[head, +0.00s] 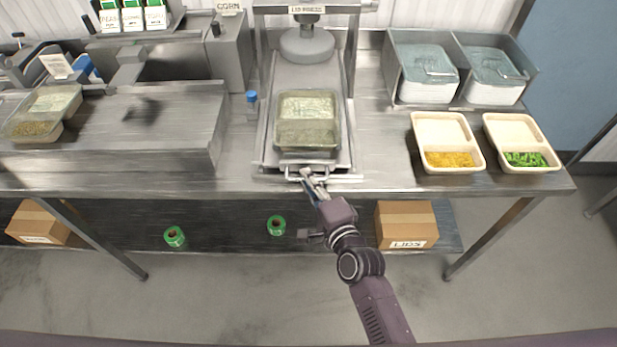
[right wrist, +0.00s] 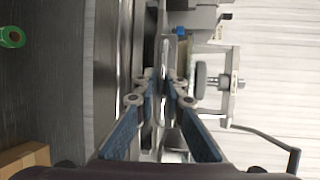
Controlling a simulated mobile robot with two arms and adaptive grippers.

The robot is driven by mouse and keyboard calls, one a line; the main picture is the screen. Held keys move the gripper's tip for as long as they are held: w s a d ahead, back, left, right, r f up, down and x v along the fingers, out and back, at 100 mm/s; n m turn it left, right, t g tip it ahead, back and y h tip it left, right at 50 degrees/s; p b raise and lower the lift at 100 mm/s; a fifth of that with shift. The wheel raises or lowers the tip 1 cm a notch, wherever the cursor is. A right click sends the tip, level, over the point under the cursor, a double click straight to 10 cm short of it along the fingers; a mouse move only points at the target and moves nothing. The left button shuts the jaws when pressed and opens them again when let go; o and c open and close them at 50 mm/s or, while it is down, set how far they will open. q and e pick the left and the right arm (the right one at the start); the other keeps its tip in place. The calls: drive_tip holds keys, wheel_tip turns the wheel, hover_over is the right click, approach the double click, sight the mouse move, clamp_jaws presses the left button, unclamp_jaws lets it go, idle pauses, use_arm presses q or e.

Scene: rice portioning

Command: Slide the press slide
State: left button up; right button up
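The press slide (head: 345,157) is a flat metal plate under the lid press (head: 307,45), with a bar handle (head: 345,177) at its front edge. A clear-lidded container (head: 307,121) sits on the slide, in front of the round press head. My right gripper (head: 307,177) is at the handle, its fingers close together around the bar. In the right wrist view, the blue-padded fingers (right wrist: 160,88) converge with a narrow metal strip between the tips. The exact contact is small and partly hidden. My left gripper is not in view.
Two tan trays, one with yellow corn (head: 452,160) and one with green vegetables (head: 527,159), stand right of the press. Lid holders (head: 428,75) stand behind them. A blue-capped bottle (head: 252,104) stands close left of the slide. A box (head: 406,224) is on the lower shelf.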

drive_tip(key=shift+o, duration=0.4)
drive_tip(key=shift+s, duration=0.3)
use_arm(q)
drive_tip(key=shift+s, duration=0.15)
use_arm(e)
drive_tip(key=v, duration=1.2)
